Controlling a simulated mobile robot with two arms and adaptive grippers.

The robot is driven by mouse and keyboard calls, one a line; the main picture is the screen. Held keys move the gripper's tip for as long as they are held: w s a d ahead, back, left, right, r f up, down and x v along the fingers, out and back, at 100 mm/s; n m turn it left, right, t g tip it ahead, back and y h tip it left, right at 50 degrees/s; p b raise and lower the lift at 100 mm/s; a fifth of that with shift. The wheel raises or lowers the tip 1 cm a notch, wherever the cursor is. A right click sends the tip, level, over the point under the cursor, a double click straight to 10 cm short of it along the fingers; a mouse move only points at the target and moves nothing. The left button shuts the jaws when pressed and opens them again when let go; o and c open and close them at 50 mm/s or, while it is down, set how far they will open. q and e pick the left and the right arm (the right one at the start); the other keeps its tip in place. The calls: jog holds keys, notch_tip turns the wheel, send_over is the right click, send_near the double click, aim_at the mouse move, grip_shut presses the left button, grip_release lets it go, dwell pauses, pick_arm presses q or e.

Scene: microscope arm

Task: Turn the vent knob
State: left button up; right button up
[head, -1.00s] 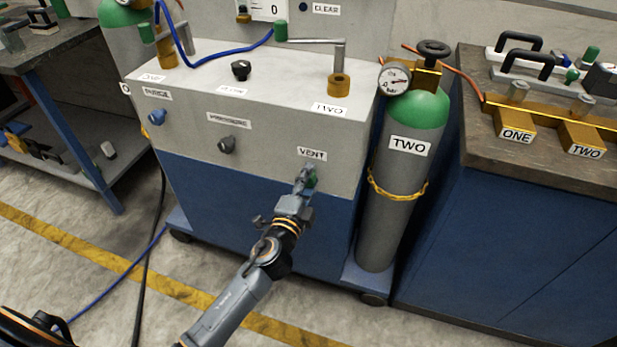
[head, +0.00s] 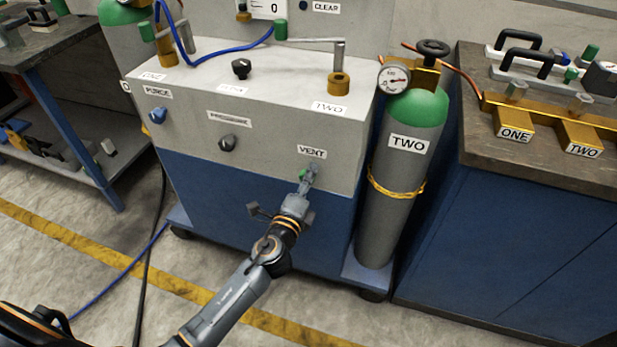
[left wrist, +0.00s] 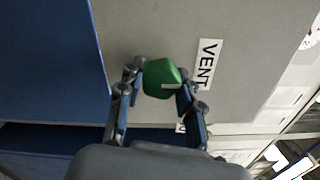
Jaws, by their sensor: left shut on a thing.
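The green vent knob (head: 303,175) sits on the front panel of the grey and blue cabinet, just below the VENT label (head: 312,152). In the head view it is mostly hidden by my left gripper (head: 308,180). In the left wrist view the green knob (left wrist: 161,78) lies between the two fingertips, with the VENT label (left wrist: 207,64) to its right. My left gripper is shut on the knob, with one finger on each side. My right gripper is not in view.
Beside the cabinet (head: 255,215) stands a grey and green gas cylinder (head: 395,205) marked TWO. A pressure knob (head: 228,143) and a blue purge knob (head: 157,116) are on the same panel. A workbench (head: 500,220) stands at right.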

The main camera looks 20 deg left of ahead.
pick_arm(q)
jog(key=o, duration=1.2)
jog(key=s, duration=1.2)
jog(key=shift+a, duration=0.2)
